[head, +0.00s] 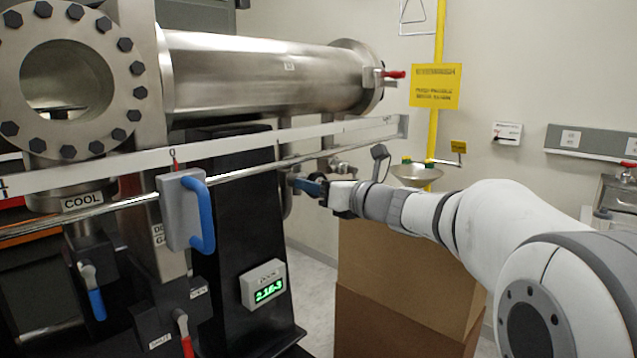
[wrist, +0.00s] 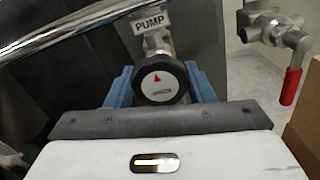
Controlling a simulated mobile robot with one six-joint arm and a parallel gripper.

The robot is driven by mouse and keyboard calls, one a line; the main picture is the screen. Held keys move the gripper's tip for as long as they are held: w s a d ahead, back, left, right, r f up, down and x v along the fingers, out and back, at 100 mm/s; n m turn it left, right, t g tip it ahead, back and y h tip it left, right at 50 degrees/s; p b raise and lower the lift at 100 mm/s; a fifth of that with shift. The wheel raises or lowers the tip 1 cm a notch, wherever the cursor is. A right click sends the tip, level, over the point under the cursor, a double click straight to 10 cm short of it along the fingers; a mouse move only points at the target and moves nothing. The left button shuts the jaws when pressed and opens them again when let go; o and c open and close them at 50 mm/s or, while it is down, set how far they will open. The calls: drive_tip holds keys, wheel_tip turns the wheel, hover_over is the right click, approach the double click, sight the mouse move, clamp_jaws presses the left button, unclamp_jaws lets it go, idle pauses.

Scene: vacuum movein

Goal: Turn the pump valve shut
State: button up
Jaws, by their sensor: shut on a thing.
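The pump valve (wrist: 161,80) is a round black knob with a white face, a red arrowhead and a small slot. A "PUMP" label (wrist: 151,22) is above it in the wrist view. My gripper (wrist: 160,88) has its blue fingers on the left and right sides of the knob, shut on it. The red arrowhead points up toward the label. In the head view my gripper (head: 308,186) reaches left to the pipework below the long steel chamber, and the knob is hidden there.
A red-handled valve (wrist: 291,86) hangs right of the knob. A steel rail (head: 235,163) runs just above my gripper. A gauge display (head: 264,285) and a blue-handled box (head: 186,212) are at left. Cardboard boxes (head: 400,290) stand below my arm.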

drive_tip(key=o, duration=1)
drive_tip(key=shift+c, duration=0.2)
drive_tip(key=v, duration=0.7)
drive_tip(key=shift+s+d, duration=0.3)
drive_tip(key=shift+d, duration=0.05)
